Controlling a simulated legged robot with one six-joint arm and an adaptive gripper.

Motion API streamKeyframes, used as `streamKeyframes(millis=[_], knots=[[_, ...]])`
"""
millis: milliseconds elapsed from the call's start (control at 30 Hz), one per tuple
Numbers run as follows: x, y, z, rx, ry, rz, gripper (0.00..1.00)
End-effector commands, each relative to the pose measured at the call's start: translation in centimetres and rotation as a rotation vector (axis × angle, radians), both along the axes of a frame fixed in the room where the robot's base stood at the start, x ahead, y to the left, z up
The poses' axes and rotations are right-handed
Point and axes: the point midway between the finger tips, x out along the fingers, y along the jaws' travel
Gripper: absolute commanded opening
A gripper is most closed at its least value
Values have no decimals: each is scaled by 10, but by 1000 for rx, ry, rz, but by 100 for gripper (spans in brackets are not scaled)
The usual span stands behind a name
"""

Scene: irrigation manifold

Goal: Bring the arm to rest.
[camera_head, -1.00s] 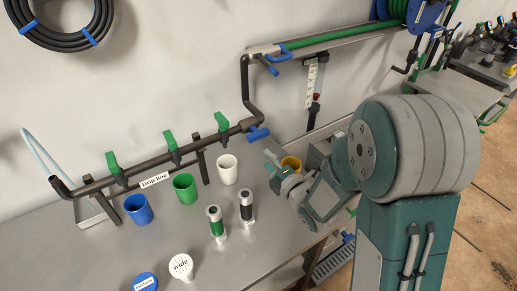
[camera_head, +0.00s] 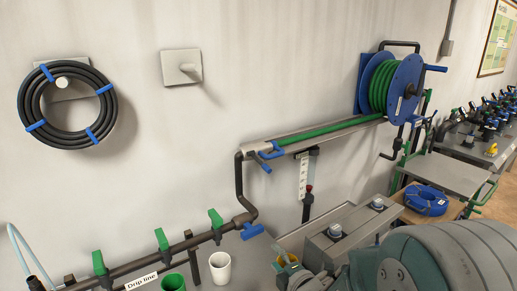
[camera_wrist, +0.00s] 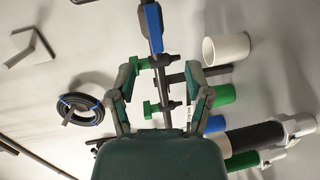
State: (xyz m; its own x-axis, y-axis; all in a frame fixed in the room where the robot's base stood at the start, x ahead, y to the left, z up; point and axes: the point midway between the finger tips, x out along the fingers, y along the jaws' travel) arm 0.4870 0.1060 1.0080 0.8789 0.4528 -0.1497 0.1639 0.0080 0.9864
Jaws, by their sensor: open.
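My gripper (camera_wrist: 164,67) is in the wrist view with its two fingers spread apart and nothing held between them. Past the fingers are the drip line's green valves and a blue handle, with the cups to the right. In the head view my arm is at the bottom right, mostly cut off by the frame edge.
The drip line pipe (camera_head: 185,246) with green valves runs along the wall. A white cup (camera_head: 220,268) and a green cup (camera_head: 173,283) stand below it. A hose reel (camera_head: 392,88) hangs on the wall. A blue hose coil (camera_head: 426,201) lies at right. A black coil (camera_wrist: 80,108) hangs too.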

Motion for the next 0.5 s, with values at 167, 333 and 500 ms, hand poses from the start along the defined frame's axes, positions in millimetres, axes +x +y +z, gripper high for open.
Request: streamKeyframes(millis=[167,333,500], knots=[[-1,-25,19,77,154,-145,64],[-12,-48,35,180,299,-298,64],[-31,-70,49,305,435,-459,64]])
